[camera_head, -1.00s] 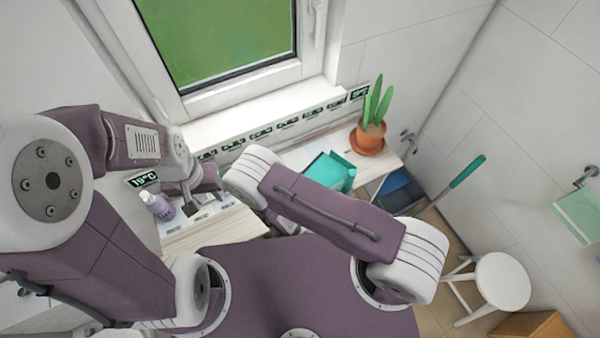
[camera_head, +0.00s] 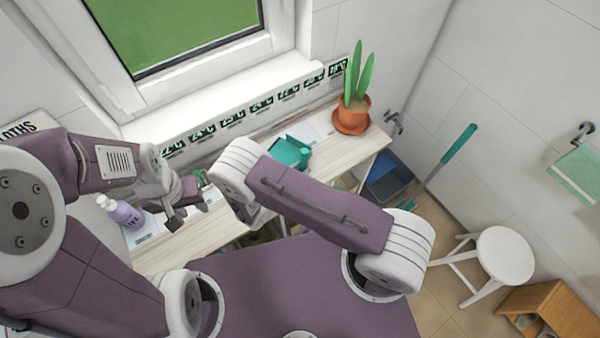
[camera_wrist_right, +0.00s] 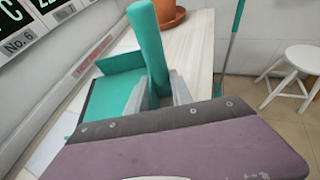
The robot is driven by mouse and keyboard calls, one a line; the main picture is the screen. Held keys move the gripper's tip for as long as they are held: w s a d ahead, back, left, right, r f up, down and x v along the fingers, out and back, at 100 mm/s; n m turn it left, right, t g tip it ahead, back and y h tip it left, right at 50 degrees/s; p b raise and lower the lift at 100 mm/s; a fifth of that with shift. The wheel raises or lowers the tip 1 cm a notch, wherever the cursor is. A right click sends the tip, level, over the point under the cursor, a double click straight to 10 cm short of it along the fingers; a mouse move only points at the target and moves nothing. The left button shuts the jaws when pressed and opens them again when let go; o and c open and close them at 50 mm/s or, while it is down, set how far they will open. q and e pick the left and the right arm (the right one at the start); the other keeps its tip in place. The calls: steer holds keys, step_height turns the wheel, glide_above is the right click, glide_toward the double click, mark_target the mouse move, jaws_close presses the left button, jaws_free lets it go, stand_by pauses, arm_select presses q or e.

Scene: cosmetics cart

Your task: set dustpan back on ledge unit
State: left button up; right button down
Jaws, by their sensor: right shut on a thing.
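The teal dustpan (camera_head: 292,151) is over the pale wooden ledge top (camera_head: 345,152), left of the potted plant. In the right wrist view its pan (camera_wrist_right: 112,97) spreads left of its upright handle (camera_wrist_right: 149,45). My right gripper (camera_wrist_right: 165,92) is shut on the dustpan near the handle's lower end; in the head view my forearm hides this gripper. I cannot tell whether the pan touches the ledge. My left gripper (camera_head: 188,212) is above the left part of the ledge, beside a lilac pump bottle (camera_head: 125,213); its jaw gap is unclear.
A plant in an orange pot (camera_head: 352,115) stands at the ledge's right end. Numbered labels (camera_head: 262,103) line the wall under the window. A blue-grey bin (camera_head: 385,180), a teal-handled tool (camera_head: 459,144) and a white stool (camera_head: 505,254) stand to the right.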

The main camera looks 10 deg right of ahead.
steer(key=c, duration=1.1)
jaws_free()
steer(key=shift+s, duration=0.1)
steer(key=shift+r, duration=0.3)
steer(key=b+v, duration=0.3)
steer(key=v, duration=0.8)
steer(key=shift+s+a, duration=0.2)
steer(key=shift+a, duration=0.1)
steer(key=shift+s, duration=0.1)
